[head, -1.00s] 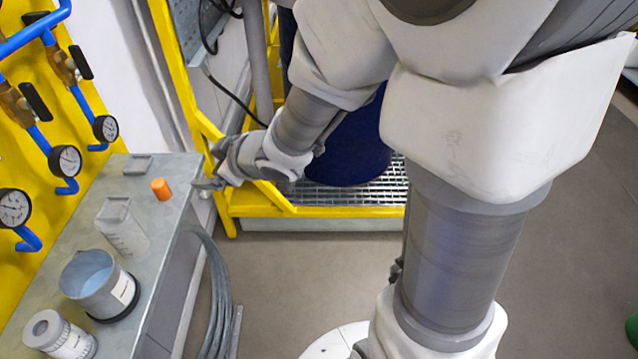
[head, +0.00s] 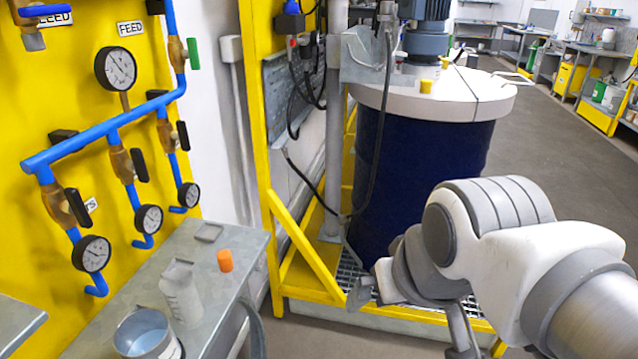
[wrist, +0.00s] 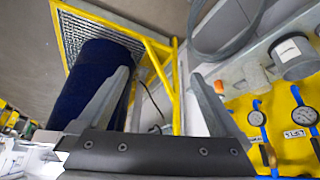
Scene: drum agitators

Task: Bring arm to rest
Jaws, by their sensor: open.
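My gripper (wrist: 158,78) is open, with its two grey fingers spread wide and nothing between them in the wrist view. In the head view my gripper (head: 410,308) is at the lower middle, in front of the dark blue drum (head: 420,165) and its grated stand. My white and grey arm reaches in from the lower right. In the wrist view the drum (wrist: 92,78) shows behind the left finger. I cannot tell the exact gap between my gripper and the yellow frame (head: 308,250).
Open floor (head: 560,130) lies to the right.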

